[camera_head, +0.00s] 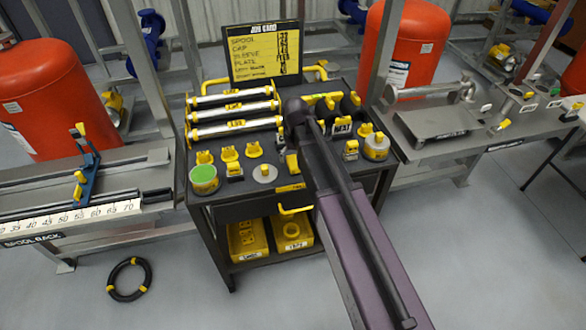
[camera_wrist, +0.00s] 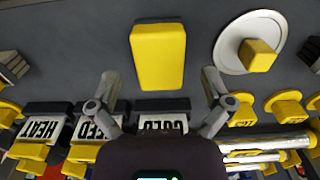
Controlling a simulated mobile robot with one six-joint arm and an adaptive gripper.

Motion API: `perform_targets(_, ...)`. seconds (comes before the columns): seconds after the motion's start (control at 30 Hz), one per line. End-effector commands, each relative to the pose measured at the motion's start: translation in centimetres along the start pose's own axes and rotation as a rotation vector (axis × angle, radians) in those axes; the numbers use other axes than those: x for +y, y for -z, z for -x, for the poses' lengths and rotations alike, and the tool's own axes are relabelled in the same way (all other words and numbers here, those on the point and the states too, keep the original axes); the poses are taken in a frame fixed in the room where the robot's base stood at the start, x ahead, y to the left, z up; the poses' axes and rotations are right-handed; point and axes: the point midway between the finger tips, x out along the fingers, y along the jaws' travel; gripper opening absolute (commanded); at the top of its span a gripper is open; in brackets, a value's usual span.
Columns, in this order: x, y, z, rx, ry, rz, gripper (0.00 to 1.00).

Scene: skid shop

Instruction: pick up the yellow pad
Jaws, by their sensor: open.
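The yellow pad (camera_wrist: 158,57) is a plain rounded rectangular block on the dark bench top, upper middle in the wrist view. In the head view it shows as a small yellow patch (camera_head: 292,164) just left of my arm, partly hidden. My gripper (camera_wrist: 160,97) is open and empty, its two grey fingers wide apart. In the wrist view, the pad appears just beyond the fingertips, between their lines. It is not between the fingers, and the height of the fingertips above the bench is hard to tell.
A white disc with a yellow knob (camera_wrist: 248,42) lies right of the pad in the wrist view. Black blocks with yellow tops, labelled HEAT (camera_wrist: 41,130), FEED and COLD, stand near the fingers. Silver rods (camera_head: 234,111) lie on the cart (camera_head: 240,194); a green-topped tub (camera_head: 204,178) stands at its left.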

Motion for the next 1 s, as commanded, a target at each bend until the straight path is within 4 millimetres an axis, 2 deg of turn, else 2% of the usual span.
perform_targets(0.1,0.0,-0.1,-1.3,0.0,0.0,0.0,1.0)
perform_targets(0.33,0.0,-0.1,-2.5,0.0,0.0,0.0,1.0)
perform_targets(1.0,0.0,0.0,-2.7,0.0,0.0,0.0,1.0)
